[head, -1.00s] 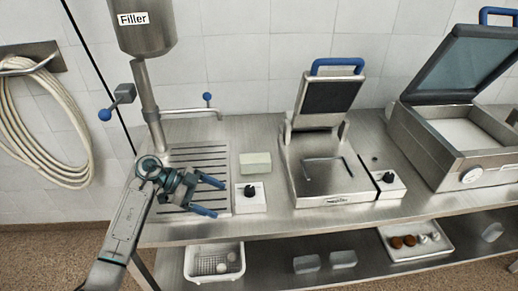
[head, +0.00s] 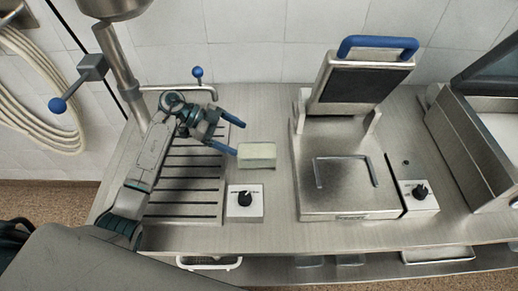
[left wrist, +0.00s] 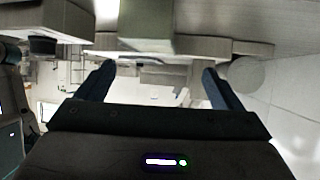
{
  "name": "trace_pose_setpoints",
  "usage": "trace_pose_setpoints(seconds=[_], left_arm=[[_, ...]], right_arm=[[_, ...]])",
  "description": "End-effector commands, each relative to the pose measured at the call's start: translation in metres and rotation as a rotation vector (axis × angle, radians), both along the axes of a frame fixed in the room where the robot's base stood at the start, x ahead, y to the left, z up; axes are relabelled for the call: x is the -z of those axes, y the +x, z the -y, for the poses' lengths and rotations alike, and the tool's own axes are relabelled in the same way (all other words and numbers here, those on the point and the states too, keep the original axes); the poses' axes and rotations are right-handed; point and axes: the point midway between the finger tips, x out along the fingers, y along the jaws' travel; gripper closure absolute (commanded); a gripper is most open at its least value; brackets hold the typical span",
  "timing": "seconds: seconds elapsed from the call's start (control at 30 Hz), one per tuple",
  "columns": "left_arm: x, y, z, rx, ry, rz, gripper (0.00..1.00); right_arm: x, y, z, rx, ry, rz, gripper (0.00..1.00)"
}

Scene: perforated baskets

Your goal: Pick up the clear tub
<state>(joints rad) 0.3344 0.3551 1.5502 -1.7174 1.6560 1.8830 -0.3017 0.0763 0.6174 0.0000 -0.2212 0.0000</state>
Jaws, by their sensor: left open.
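My left gripper (head: 236,137) is open and empty, above the far right part of the slatted drain, with its fingers pointing right. A pale, greenish-white box-shaped block (head: 257,154) sits on the counter just beyond the fingertips; I cannot tell whether it is a tub. It seems to show at the top of the left wrist view (left wrist: 146,28), ahead of the open fingers. Clear tubs (head: 309,261) (head: 350,260) show on the lower shelf, mostly hidden by the counter's front edge. My right gripper is not in view.
A white control box with a black knob (head: 245,203) stands in front of the block. A hinged press (head: 348,203) stands to the right, its lid up. A tap (head: 198,88) and the filler pipe (head: 117,68) are behind my gripper. A white basket (head: 209,263) sits below.

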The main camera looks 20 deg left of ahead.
Motion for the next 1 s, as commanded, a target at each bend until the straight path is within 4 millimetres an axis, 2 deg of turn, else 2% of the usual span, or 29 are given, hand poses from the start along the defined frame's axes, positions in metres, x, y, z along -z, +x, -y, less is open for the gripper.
trace_pose_setpoints(seconds=[0.4,0.5,0.8,0.83,1.0], left_arm=[[0.020,-0.006,0.046,0.001,-0.004,-0.004,0.12],[0.029,-0.004,0.056,0.000,-0.003,-0.002,0.12],[0.035,-0.003,0.061,0.000,0.000,0.000,0.12],[0.034,-0.003,0.061,0.000,0.000,0.000,0.14],[0.034,-0.003,0.061,0.000,0.000,0.000,0.47]], right_arm=[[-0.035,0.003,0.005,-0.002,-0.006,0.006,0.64],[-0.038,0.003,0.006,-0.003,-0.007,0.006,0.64],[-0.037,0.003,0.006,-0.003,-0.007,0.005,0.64],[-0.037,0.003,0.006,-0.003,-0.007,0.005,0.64],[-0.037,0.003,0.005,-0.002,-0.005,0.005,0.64]])
